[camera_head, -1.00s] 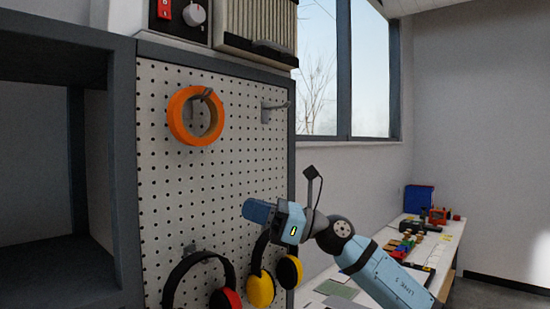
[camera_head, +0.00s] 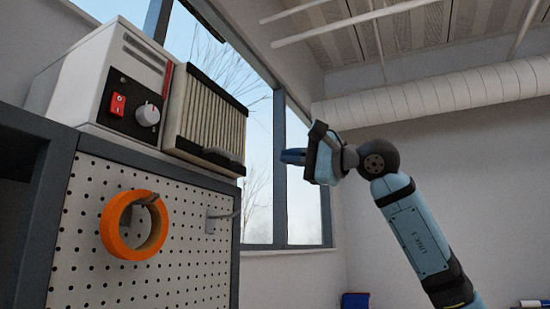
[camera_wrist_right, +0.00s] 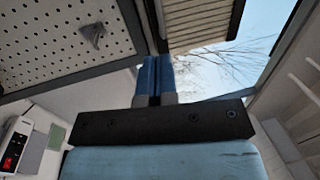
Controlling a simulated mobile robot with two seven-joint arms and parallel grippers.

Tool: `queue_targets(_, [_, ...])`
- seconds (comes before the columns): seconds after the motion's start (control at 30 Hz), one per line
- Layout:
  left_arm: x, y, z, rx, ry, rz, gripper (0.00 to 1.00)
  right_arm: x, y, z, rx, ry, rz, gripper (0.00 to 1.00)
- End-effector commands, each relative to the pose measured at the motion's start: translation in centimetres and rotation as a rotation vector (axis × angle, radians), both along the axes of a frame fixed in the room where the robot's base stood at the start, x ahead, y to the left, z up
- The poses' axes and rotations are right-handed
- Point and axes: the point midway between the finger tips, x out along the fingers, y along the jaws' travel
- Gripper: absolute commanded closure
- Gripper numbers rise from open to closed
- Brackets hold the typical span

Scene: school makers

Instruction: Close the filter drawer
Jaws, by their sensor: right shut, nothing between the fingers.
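The filter drawer (camera_head: 207,118) is a cream, pleated block with dark top and bottom edges and a dark handle (camera_head: 222,156) low on its front. It stands out from the white machine (camera_head: 118,82) with a red switch and grey knob, on top of the cabinet. I cannot tell exactly how far out it is. My right gripper (camera_head: 291,156) is shut and empty, right of the drawer and apart from it, at about handle height. In the right wrist view, the blue fingers (camera_wrist_right: 156,80) are together, below the pleated drawer (camera_wrist_right: 200,24). My left gripper is out of view.
Below the machine is a pegboard (camera_head: 150,235) with an orange tape roll (camera_head: 120,245) on a hook and an empty hook (camera_head: 221,214). A window (camera_head: 262,190) lies behind. The space between gripper and drawer looks clear.

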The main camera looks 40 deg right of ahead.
Motion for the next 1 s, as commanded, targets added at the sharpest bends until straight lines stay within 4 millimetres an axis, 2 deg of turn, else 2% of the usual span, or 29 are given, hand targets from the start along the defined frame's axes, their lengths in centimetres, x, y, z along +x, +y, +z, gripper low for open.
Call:
queue_targets(0.3, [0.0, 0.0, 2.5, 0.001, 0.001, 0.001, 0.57, 6.2, 2.8, 1.6, 0.002, 0.003, 0.005, 1.0])
queue_targets(0.5, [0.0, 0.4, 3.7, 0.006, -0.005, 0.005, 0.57, 9.3, 4.0, 2.1, 0.003, 0.004, 0.004, 1.0])
queue_targets(0.7, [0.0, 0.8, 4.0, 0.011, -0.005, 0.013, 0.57, 10.7, 4.6, 2.2, 0.003, 0.002, 0.004, 1.0])
queue_targets(1.0, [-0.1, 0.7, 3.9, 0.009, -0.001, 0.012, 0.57, 10.9, 4.7, 2.1, 0.003, 0.002, 0.004, 1.0])
